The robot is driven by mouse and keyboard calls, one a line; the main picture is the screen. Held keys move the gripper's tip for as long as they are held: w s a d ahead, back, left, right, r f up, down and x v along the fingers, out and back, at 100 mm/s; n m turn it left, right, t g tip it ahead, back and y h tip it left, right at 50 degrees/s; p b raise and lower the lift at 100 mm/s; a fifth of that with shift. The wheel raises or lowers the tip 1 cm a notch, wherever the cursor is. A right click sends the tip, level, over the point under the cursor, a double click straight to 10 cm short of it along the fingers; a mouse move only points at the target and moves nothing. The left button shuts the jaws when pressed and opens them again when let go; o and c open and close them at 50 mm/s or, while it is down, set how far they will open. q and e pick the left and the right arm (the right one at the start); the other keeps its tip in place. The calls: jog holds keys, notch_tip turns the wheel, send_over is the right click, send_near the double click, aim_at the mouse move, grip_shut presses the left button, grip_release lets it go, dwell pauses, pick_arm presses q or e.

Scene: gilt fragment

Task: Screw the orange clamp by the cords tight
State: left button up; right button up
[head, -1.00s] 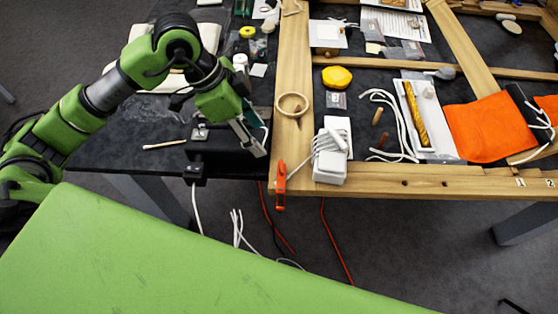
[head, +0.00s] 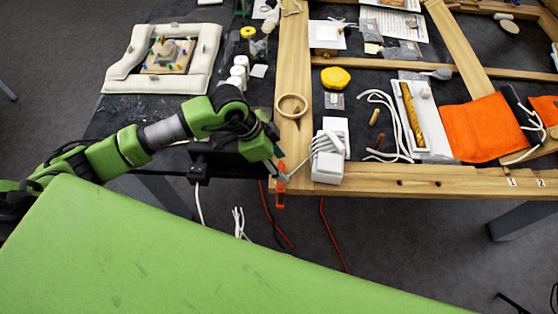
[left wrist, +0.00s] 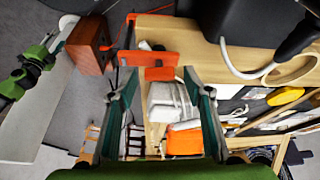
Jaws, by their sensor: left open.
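The orange clamp (head: 280,198) sits on the front edge of the wooden frame, at its left corner, with its lower part hanging below. White cords (head: 325,143) lie bundled around a white adapter just right of it. My left gripper (head: 280,174) is at the clamp's upper part and partly covers it. In the left wrist view the orange clamp (left wrist: 148,58) shows just beyond and between the tips of my open, empty left gripper (left wrist: 158,77). Whether a finger touches the clamp cannot be told. My right gripper is out of view.
A wooden ring (head: 291,106) and a yellow lump (head: 336,77) lie behind the clamp. The wooden frame (head: 420,181) runs along the table front. A reddish-brown block (left wrist: 90,45) shows left of the clamp in the left wrist view. Red cables (head: 268,217) hang below the table.

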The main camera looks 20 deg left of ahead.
pick_arm(q)
jog(key=c, duration=1.1)
jog(key=shift+m, duration=0.3)
